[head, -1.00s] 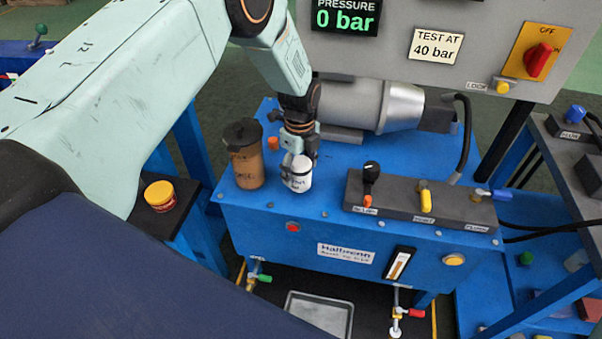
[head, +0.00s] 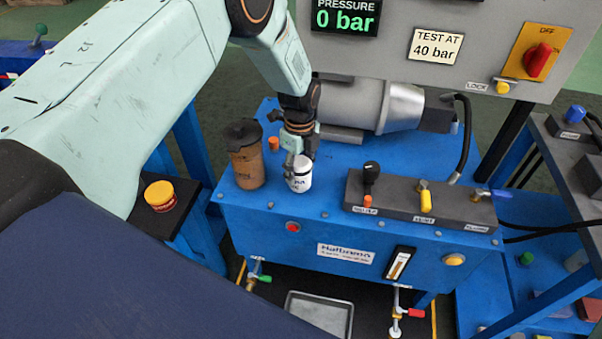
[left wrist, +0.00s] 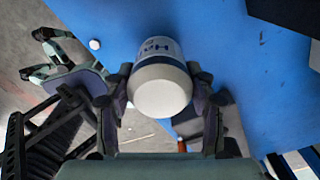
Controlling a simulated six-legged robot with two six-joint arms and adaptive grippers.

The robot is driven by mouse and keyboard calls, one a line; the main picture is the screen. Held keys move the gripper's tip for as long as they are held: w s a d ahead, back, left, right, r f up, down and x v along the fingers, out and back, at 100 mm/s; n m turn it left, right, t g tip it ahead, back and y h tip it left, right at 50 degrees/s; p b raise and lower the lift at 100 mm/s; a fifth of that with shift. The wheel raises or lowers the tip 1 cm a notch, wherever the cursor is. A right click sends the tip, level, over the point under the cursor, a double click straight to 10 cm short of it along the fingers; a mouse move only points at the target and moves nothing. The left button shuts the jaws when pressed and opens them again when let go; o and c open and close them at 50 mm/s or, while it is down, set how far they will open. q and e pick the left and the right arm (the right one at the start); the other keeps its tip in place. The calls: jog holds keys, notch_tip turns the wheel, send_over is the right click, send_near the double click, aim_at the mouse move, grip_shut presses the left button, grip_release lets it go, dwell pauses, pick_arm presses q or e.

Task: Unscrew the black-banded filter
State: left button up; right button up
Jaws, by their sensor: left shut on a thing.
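A white canister filter (head: 300,181) with dark lettering stands upright on the blue bench, right of a brown canister. I cannot clearly make out a black band on it. My left gripper (head: 299,158) reaches down from above and is shut on the white filter. In the left wrist view the filter (left wrist: 162,88) sits between the two fingers, its pale round end facing the camera. The fingers hide its sides. A pale green pronged part (left wrist: 48,58) at the left there may be my right gripper, but I cannot be sure.
The brown canister (head: 248,168) with a dark top stands close left of the filter. A dark valve block (head: 420,205) with levers sits to the right. A grey motor (head: 352,103) lies behind. The panel display (head: 346,17) reads 0 bar. A grey tray (head: 318,314) lies below.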

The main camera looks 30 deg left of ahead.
pick_arm(q)
jog(key=shift+r, duration=0.1)
jog(key=shift+n+p, duration=0.35)
jog(key=shift+n, duration=0.75)
jog(key=n, duration=0.3)
jog(key=shift+w, duration=0.1)
jog(key=n+p, duration=0.1)
jog(key=n, duration=0.1)
jog(key=shift+r+n, duration=0.1)
jog(key=shift+n, duration=1.5)
